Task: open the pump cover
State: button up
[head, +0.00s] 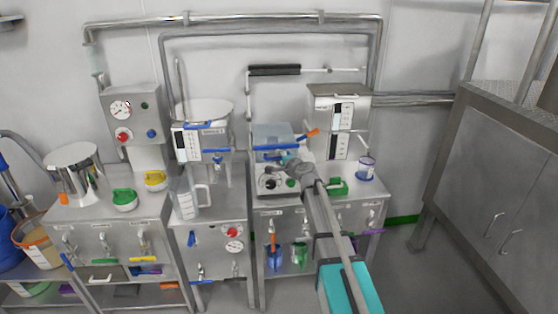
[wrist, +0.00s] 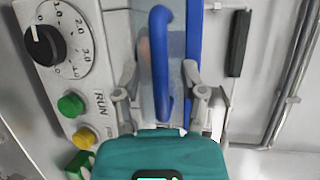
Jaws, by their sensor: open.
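The pump cover (head: 272,133) is a clear bluish box on top of the pump in the middle of the bench, and it looks closed. Its blue handle (wrist: 160,62) runs lengthwise in the wrist view, with clear plastic behind it. My gripper (head: 289,165) is at the front of the pump, close to the handle. In the wrist view my gripper (wrist: 163,98) is open, one finger on each side of the handle's lower end. I cannot tell whether either finger touches it. The arm hides part of the pump front in the head view.
The pump front has a black dial (wrist: 43,45), a green button (wrist: 71,104) and a yellow button (wrist: 84,137) beside the left finger. An orange handle (head: 312,133) stands right of the cover. A clear jug (head: 187,199) stands left, and a cup (head: 366,169) right.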

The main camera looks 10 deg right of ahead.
grip_shut()
dwell(0.3)
jog(key=shift+d+r, duration=0.1)
jog(key=shift+r, duration=0.05)
